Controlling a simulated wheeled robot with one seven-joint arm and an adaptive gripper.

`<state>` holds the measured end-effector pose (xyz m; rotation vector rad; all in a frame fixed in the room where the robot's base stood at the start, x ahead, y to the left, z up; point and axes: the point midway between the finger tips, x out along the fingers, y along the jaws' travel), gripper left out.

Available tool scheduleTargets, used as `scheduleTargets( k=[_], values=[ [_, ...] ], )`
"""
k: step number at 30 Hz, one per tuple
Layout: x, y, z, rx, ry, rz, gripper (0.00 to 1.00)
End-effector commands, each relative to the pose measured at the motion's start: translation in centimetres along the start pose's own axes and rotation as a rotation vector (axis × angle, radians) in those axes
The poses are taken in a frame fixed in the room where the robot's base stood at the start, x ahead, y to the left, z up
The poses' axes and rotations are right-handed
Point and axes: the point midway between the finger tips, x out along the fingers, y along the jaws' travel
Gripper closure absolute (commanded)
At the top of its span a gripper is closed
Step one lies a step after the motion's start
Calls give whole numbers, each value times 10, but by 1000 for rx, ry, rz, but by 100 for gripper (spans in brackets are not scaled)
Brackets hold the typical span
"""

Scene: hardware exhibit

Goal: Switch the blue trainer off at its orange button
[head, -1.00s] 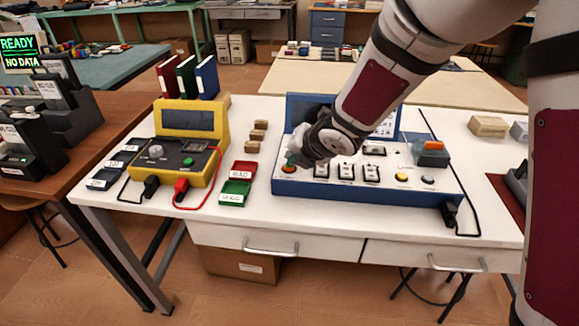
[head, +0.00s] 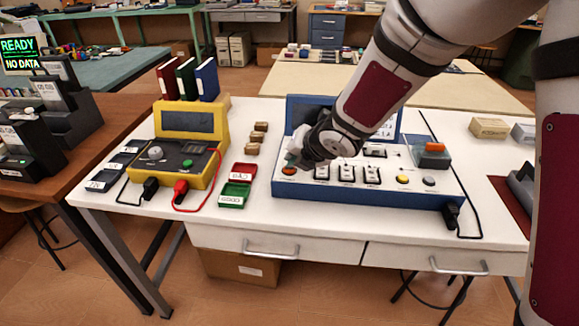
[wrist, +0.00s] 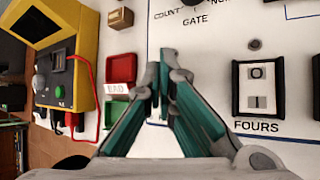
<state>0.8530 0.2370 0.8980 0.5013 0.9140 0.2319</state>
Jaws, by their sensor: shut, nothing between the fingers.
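The blue trainer (head: 365,192) sits on the white bench, a blue case with a white panel. Its panel also shows in the wrist view (wrist: 215,75), with a rocker switch labelled FOURS (wrist: 257,88). The orange button (head: 289,171) is at the panel's front left corner in the head view; I cannot see it in the wrist view. My gripper (head: 292,161) is just above and behind the button, and I cannot tell whether it touches. In the wrist view its teal fingers (wrist: 165,58) meet at the tips with nothing between them.
A yellow instrument (head: 190,150) with a red lead stands to the left. Red (head: 243,172) and green (head: 234,194) trays lie between it and the trainer. A grey box with an orange top (head: 432,152) is at the trainer's right, beside a black cable (head: 480,215).

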Motion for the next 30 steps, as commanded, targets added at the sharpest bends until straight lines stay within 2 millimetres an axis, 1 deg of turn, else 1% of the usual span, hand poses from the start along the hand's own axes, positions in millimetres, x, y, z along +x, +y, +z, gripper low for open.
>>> scheduleTargets(
  k=[3,14,30],
  values=[
    [-4,3,3,-1,-1,1,100],
    [-6,4,4,-1,-1,0,100],
    [-36,25,25,0,-1,-1,100]
  ],
)
